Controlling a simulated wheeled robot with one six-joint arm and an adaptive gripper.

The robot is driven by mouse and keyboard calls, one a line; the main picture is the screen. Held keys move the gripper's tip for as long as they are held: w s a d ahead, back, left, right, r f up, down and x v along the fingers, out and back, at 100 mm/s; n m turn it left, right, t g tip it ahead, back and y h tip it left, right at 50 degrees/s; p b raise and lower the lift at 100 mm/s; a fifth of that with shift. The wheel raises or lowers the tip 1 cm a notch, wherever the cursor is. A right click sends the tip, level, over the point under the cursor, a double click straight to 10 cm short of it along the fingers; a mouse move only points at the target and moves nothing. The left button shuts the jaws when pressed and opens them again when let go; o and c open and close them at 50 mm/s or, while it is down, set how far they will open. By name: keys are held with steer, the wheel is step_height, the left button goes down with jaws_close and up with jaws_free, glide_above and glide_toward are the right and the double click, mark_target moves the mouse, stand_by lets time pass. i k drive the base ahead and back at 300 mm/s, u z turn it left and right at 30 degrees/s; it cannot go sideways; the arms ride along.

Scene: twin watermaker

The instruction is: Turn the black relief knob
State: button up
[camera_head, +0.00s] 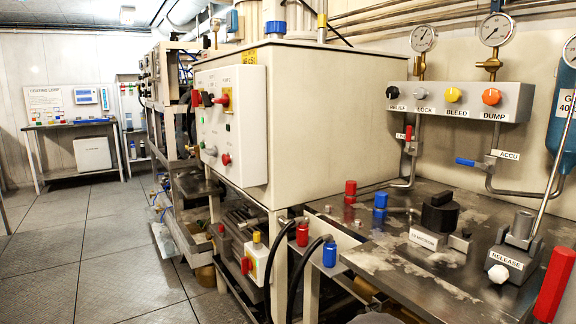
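A black knob (392,92) sits at the left end of a grey valve panel (512,103) on the wall side, at upper right. The small label below it is too blurred to read surely. To its right on the same panel are a grey knob (421,94) over LOCK, a yellow knob (453,95) over BLEED and an orange knob (491,97) over DUMP. A larger black rotary knob (440,212) stands on the metal bench top, behind a white label. My gripper is not in view, and nothing touches the knobs.
The metal bench (420,285) carries red (350,188) and blue (380,201) fittings, a RELEASE block (508,258) and a red-gripped lever (555,285) at right. A large beige cabinet (325,110) stands left of the panel. The tiled floor (110,245) at left is clear.

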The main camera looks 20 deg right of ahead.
mark_target(392, 92)
steer(key=z, duration=1.3)
